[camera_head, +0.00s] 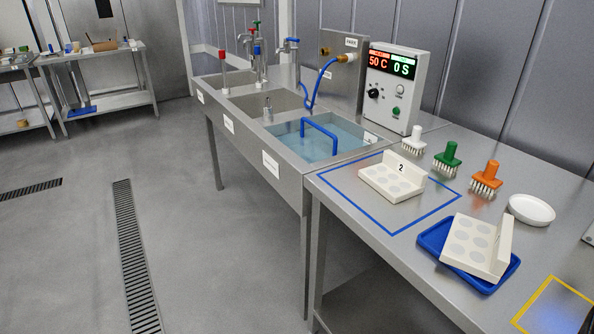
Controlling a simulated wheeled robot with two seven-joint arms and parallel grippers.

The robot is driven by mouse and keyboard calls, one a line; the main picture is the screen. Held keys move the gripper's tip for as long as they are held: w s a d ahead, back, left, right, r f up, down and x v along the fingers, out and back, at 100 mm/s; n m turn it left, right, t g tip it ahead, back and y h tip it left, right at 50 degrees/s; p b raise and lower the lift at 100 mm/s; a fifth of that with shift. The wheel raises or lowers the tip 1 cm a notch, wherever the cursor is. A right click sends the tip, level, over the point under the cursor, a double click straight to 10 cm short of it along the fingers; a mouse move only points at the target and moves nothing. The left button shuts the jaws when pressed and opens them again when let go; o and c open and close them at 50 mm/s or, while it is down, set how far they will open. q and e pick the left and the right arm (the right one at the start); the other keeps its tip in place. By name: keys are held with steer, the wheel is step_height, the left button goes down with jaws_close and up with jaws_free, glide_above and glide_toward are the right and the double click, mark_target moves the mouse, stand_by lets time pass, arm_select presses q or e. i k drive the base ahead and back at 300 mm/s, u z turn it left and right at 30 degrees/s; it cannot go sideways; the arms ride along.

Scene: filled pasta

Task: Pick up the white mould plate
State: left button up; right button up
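Two white mould plates are in view on the steel table at the right. One white mould plate (385,181), with an upright back wall marked "2", lies inside a blue taped outline (396,232). The other white mould plate (470,246) lies at an angle on a blue tray (431,241), and its upright wall is at its right side. Both have round, light grey recesses on top. Neither plate is held. I cannot make out either of my grippers in this view.
White (413,140), green (447,158) and orange (486,179) brushes stand behind the plates, near a round white dish (531,209). A water basin (333,143) and a control box (394,88) are beyond. Yellow tape (538,290) marks the front right.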

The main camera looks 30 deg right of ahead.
mark_target(397, 179)
steer(key=u, duration=0.6)
steer(key=i, duration=2.25)
steer(key=z, duration=2.8)
